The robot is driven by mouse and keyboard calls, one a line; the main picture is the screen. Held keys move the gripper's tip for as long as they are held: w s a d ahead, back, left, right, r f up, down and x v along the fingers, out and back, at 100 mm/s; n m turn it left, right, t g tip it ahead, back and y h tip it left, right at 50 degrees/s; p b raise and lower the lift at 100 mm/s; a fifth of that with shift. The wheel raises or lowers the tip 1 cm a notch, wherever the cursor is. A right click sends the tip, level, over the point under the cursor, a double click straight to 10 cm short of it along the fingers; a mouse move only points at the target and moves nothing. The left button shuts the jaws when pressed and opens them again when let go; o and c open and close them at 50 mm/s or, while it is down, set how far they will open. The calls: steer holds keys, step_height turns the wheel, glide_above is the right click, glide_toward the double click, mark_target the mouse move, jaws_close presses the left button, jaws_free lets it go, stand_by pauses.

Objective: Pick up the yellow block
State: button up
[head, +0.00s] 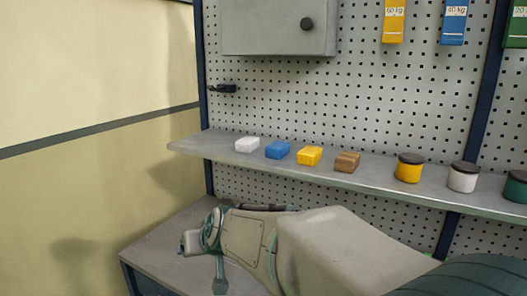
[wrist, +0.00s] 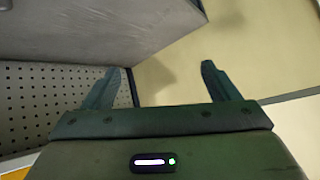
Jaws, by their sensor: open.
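The yellow block (head: 309,156) lies on the grey shelf (head: 240,160) in the head view, between the blue block (head: 278,149) on its left and the brown block (head: 347,162) on its right. My gripper (wrist: 160,72) shows in the wrist view with its two fingers spread wide and nothing between them. In the head view my arm is below the shelf, low in the picture, apart from the block; I cannot make out the fingertips there. The yellow block is not seen between the fingers in the wrist view.
A white block (head: 247,145) stands at the shelf's left end. A yellow jar (head: 409,167), a white jar (head: 463,176) and a green jar (head: 516,187) stand to the right. A perforated panel (head: 370,100) rises behind. A workbench (head: 160,245) is below; a wall (head: 90,190) is left.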

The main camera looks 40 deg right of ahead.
steer(key=w+d+r+m+t+h, duration=0.2)
steer(key=w+d+r+m+h, duration=0.15)
steer(key=w+d, duration=0.45)
steer(key=m+g+h+p, duration=0.35)
steer(key=m+h, duration=0.25)
steer(key=h, duration=0.6)
glide_toward(310, 150)
steer(key=x, duration=0.4)
steer(key=shift+w+d+f, duration=0.1)
steer(key=shift+d+f, duration=0.05)
steer(key=shift+p+x, duration=1.25)
steer(key=shift+x, duration=1.6)
steer(key=shift+f, duration=0.1)
steer(key=shift+c, duration=0.2)
steer(key=c, duration=1.2)
steer(key=shift+o, duration=0.2)
